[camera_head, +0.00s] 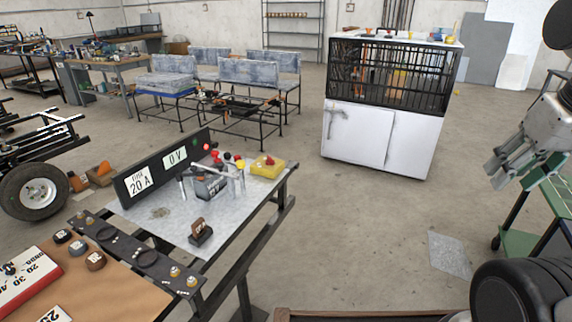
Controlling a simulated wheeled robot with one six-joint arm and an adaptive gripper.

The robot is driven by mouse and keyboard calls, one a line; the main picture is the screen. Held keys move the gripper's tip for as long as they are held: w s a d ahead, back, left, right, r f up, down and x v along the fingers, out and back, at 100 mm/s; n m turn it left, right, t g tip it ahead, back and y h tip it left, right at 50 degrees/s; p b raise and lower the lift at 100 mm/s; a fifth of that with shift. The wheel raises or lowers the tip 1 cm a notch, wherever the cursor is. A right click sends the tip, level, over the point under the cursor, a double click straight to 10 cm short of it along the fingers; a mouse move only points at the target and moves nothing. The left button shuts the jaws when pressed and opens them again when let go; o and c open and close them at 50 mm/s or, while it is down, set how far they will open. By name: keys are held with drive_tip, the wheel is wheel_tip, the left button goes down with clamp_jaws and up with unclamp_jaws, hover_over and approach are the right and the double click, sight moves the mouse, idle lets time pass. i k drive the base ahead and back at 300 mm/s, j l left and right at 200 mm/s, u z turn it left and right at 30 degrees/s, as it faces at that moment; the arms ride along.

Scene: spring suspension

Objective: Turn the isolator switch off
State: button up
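A yellow box with a red knob on top (267,166) sits at the back right of the grey-topped bench; it looks like the isolator switch. The way its red knob is turned is too small to tell. Just left of it, a dark block with levers (211,184) carries red, yellow and dark round knobs. My gripper (499,173) is at the right edge, in the air, far from the bench. It touches nothing that I can see. Its fingers point down and left, and the gap between them is unclear.
A dark panel (158,174) reading "20 A" and "0 V" stands on the bench (160,215). A small dark brown-topped block (200,232) is near its front. A brown board with weights (100,290) is at front left. A white cabinet (380,135) stands behind. Open floor (370,230) lies right of the bench.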

sight(269, 162)
drive_tip(key=i+l+u, duration=0.1)
drive_tip(key=i+u, duration=0.25)
drive_tip(key=i+l+u, duration=0.2)
drive_tip(key=i+u, duration=0.15)
drive_tip(key=i+l+u, duration=0.3)
drive_tip(key=i+l, duration=0.5)
drive_tip(key=i, duration=0.1)
